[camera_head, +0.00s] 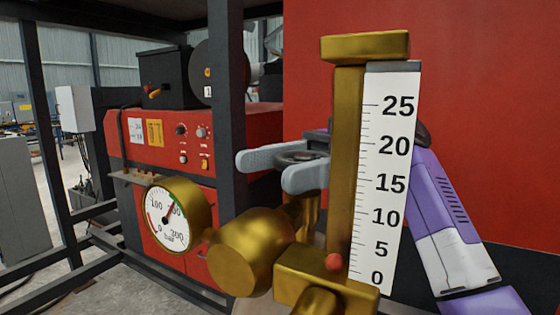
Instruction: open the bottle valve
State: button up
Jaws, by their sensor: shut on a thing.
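The bottle valve's dark round handwheel (300,157) sits atop a brass stem (303,210), left of the tall flowmeter. My gripper (264,172) comes in from the right, behind the flowmeter, with its two grey fingers on either side of the handwheel. It is shut on the handwheel. The near finger and the flowmeter hide part of the wheel and stem. The brass body (250,255) below carries a round pressure gauge (175,218) marked in bar, its needle pointing to the upper right.
The brass flowmeter (346,150) with a white scale (390,170) stands close in front; its red ball (334,261) is near the bottom. A dark upright post (228,130) stands left of the fingers. A red machine (160,140) is behind, and a red wall (480,110) fills the right.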

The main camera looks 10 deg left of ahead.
jog(key=shift+s+d+n+g+h, duration=0.15)
jog(key=shift+d+n+g+h, duration=0.05)
jog(key=shift+n+g+h, duration=0.8)
jog(key=shift+d+n+h, duration=0.1)
jog(key=shift+n+h, duration=0.2)
jog(key=shift+h, duration=0.3)
jog(key=o, duration=1.4)
jog(key=shift+c, duration=0.2)
jog(key=shift+a+m+t+y, duration=0.2)
jog(key=shift+m+t+y, duration=0.2)
jog(key=shift+m+y, duration=0.4)
